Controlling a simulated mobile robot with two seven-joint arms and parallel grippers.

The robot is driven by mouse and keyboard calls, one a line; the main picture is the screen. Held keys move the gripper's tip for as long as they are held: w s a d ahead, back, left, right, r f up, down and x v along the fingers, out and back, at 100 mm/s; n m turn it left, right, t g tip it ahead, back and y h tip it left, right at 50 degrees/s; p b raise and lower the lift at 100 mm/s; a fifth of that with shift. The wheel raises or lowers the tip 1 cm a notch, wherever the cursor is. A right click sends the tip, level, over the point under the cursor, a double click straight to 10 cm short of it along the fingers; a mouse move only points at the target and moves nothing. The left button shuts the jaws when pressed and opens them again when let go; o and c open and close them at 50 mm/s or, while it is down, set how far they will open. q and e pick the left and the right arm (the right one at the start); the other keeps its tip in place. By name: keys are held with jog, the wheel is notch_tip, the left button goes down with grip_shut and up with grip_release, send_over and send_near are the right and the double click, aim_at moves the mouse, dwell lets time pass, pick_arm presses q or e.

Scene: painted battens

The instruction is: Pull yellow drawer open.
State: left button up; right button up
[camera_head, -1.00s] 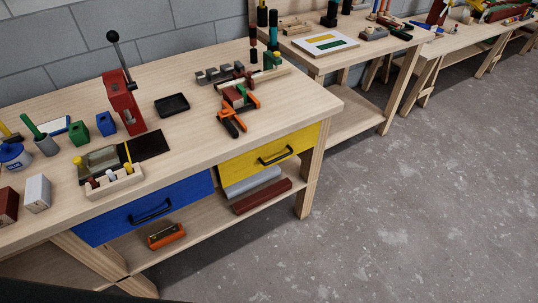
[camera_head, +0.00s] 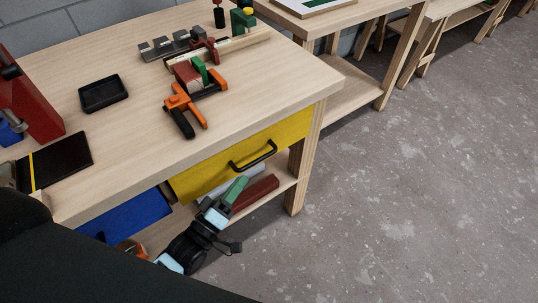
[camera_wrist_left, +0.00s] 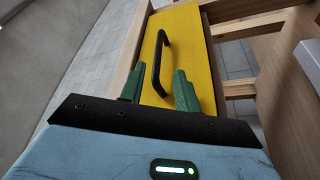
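The yellow drawer (camera_head: 205,173) sits under the right end of the near workbench, its front close below the bench top; it looks shut. Its black bar handle (camera_head: 253,158) is on the front. My left gripper (camera_head: 232,190) is just below and in front of the handle, apart from it. In the left wrist view the green fingers of the left gripper (camera_wrist_left: 158,88) are spread and empty. The handle (camera_wrist_left: 160,62) shows beyond them, roughly in line with the gap, on the yellow drawer front (camera_wrist_left: 192,50). My right gripper is not in view.
A blue drawer (camera_head: 138,215) is left of the yellow one, partly hidden by my arm. A dark red bar (camera_head: 255,192) lies on the shelf below. An orange clamp (camera_head: 182,103) and a black tray (camera_head: 103,93) are on the bench top. The floor to the right is clear.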

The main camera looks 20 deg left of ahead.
aim_at(255, 161)
pick_arm(q)
jog(key=shift+r, duration=0.15)
jog(key=x, duration=0.7)
jog(key=shift+w+d+p, duration=0.15)
jog(key=shift+w+p, duration=0.15)
grip_shut()
